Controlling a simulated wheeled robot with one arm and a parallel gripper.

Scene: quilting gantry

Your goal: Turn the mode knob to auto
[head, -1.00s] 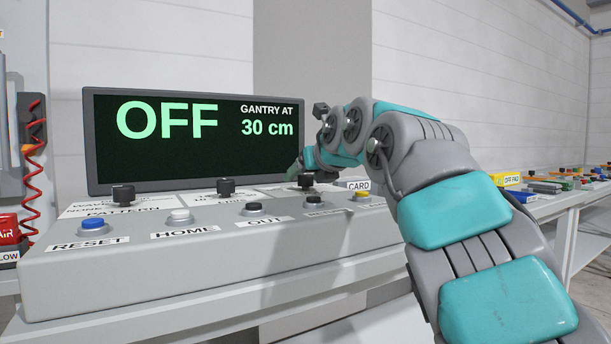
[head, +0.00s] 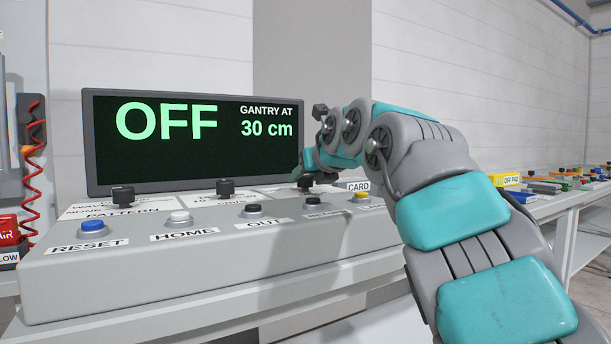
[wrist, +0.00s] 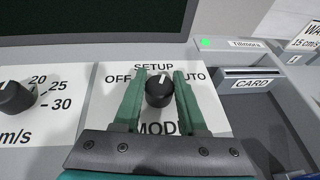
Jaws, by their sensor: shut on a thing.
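The mode knob (wrist: 159,92) is a round black knob with a white pointer mark, seen in the middle of the wrist view. Its mark points up, toward the SETUP label (wrist: 154,67). OFF is printed to its left and AUTO to its right, partly hidden by a finger. My gripper (wrist: 159,76) has its two green fingers on either side of the knob and is shut on it. In the head view the knob (head: 305,182) shows only in part beside my gripper. The display (head: 190,155) reads OFF and GANTRY AT 30 cm.
A speed knob (wrist: 14,96) lies left of the mode knob. A card slot (wrist: 249,84) and a green light (wrist: 206,43) lie to the right. Several push buttons, including blue RESET (head: 92,225), line the console front. A bench with small items (head: 550,187) stands at the right.

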